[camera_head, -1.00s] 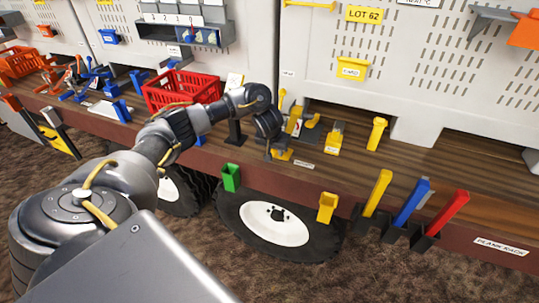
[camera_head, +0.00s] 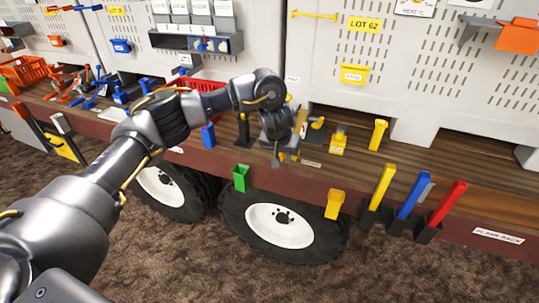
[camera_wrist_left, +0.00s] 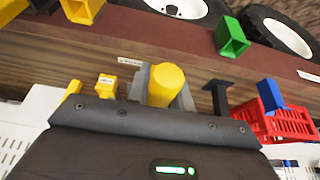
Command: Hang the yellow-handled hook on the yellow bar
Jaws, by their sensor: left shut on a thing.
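My left gripper (camera_head: 281,155) is low over the wooden shelf of the cart, mostly hidden by its own wrist in the head view. In the left wrist view its grey fingers (camera_wrist_left: 164,92) are shut around a thick yellow handle (camera_wrist_left: 167,80), seen nearly end-on. The hook part of this tool is hidden, and I cannot tell if it touches the shelf. The yellow bar (camera_head: 314,15) is fixed to the white perforated panel, high above the gripper and left of the LOT 62 sign. Nothing hangs on it. My right gripper is not in view.
Several yellow items, among them a post (camera_head: 378,135) and a small block (camera_head: 338,142), stand right of the gripper. A red crate (camera_wrist_left: 285,124) and black stand (camera_wrist_left: 219,98) are close by. Green (camera_head: 240,178) and yellow (camera_head: 334,205) holders line the front edge.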

